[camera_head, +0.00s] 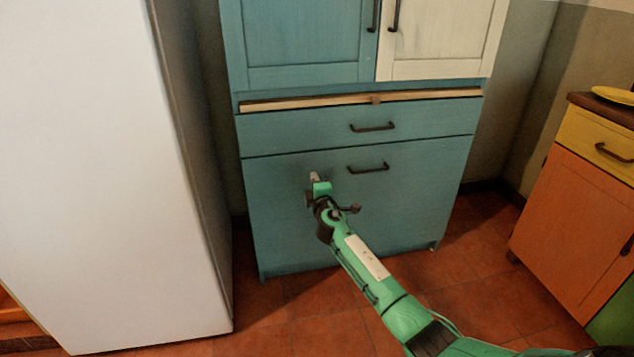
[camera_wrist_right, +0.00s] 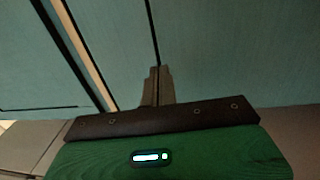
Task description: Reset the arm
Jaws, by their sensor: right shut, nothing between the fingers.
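My right arm (camera_head: 365,262), green, reaches in from the lower right in the head view. Its gripper (camera_head: 314,177) is in front of the lower front of the teal cabinet (camera_head: 280,225), left of the lower dark handle (camera_head: 368,168). In the right wrist view, the gripper's fingers (camera_wrist_right: 156,85) are together and empty, with the teal cabinet front (camera_wrist_right: 230,50) beyond them. I cannot tell whether the fingertips touch the cabinet. My left gripper is not in view.
A white fridge-like block (camera_head: 100,180) stands at the left. An orange and yellow cabinet (camera_head: 575,215) with a yellow plate (camera_head: 612,95) is at the right. A drawer with a dark handle (camera_head: 372,127) is above the lower front. Red tile floor (camera_head: 490,300) is open between.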

